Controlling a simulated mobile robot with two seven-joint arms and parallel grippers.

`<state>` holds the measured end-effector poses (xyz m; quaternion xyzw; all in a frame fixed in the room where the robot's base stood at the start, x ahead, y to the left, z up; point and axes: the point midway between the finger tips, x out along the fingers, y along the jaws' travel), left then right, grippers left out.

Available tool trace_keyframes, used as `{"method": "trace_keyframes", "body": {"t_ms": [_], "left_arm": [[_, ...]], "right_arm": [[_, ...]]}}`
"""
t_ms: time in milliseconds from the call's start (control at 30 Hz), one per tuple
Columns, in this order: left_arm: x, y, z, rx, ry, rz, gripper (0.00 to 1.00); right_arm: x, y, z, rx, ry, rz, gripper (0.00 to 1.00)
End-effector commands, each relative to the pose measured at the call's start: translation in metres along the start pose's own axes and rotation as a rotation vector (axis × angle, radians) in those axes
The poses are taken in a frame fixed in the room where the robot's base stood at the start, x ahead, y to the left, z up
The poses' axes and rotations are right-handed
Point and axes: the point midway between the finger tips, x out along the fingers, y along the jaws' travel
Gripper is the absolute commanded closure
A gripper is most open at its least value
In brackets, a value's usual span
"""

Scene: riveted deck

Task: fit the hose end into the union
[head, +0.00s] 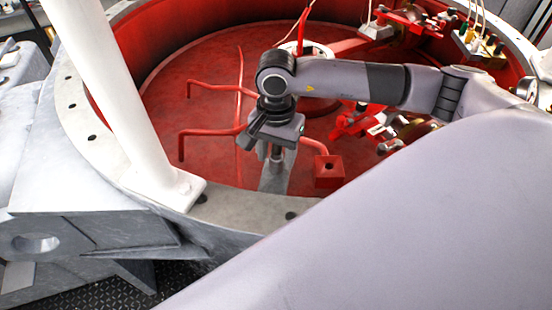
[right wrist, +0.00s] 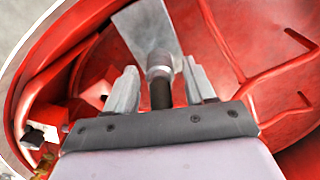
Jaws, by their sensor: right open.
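My right gripper (head: 276,150) points down inside the red drum. The collar meets a grey plate (right wrist: 148,28), which also shows below the gripper in the head view (head: 273,180). A red block with a dark hole (head: 329,171) lies right of the gripper; I cannot tell whether it is the union. My left gripper is out of view.
Bent red pipes (head: 210,131) run across the drum floor left of the gripper. The pale drum rim (head: 245,208) has bolt holes. A white post (head: 118,95) stands on it at left. Valves and fittings (head: 405,20) crowd the back right.

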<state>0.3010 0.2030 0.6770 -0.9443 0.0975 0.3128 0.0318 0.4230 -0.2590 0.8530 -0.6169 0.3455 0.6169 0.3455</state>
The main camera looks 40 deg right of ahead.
Motion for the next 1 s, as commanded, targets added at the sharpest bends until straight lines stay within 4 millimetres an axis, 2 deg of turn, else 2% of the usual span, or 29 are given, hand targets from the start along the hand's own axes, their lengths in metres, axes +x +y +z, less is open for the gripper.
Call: {"method": "trace_keyframes", "body": {"t_ms": [133, 300, 567, 1000], "left_arm": [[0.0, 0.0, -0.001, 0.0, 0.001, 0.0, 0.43], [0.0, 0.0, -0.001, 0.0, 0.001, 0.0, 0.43], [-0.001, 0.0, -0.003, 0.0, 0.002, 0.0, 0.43], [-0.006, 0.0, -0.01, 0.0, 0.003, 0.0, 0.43]], "right_arm": [[-0.001, 0.0, 0.0, 0.0, 0.0, 0.0, 0.46], [-0.001, 0.0, 0.0, 0.0, 0.0, 0.0, 1.0], [-0.004, 0.0, 0.0, 0.0, 0.0, -0.001, 1.0], [-0.019, 0.0, 0.0, 0.0, 0.0, 0.0, 1.0]]}}
